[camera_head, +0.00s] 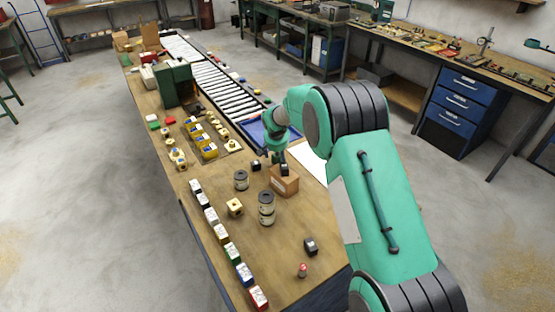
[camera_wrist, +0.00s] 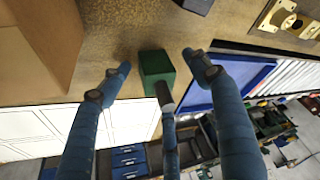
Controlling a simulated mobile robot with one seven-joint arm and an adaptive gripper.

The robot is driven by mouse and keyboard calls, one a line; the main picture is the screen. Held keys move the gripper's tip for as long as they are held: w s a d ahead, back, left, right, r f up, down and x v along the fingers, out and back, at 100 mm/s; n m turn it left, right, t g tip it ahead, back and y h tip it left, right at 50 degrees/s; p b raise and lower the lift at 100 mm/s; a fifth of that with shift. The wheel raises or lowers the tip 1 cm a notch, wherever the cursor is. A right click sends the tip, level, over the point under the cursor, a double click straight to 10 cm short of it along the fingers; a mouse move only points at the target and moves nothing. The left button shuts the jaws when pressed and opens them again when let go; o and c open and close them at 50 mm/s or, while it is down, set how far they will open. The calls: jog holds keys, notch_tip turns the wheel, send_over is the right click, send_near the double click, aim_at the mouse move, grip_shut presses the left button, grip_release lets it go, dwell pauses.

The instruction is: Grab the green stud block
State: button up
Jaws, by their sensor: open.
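A plain dark green block (camera_wrist: 156,68) stands on the wooden bench in the wrist view, beside the cardboard box. My gripper (camera_wrist: 158,64) is open, with two fingers apart to the left and right of the block. A third finger comes up from below and overlaps the block's lower part. I cannot tell whether any finger touches it; no stud shows on it. In the head view my gripper (camera_head: 281,161) is low behind the cardboard box, and the block between its fingers is hidden there.
The cardboard box (camera_head: 284,181) stands close to my gripper; it fills the left of the wrist view (camera_wrist: 32,50). A blue tray (camera_head: 254,131) lies just beyond. A small black block (camera_head: 256,166) and grey cans (camera_head: 266,208) stand nearby. A row of coloured blocks (camera_head: 232,252) lines the bench edge.

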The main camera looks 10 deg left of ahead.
grip_shut()
jog(key=shift+r, duration=0.15)
dwell(0.4)
jog(key=shift+r+p, duration=0.85)
jog(key=shift+r, duration=4.1)
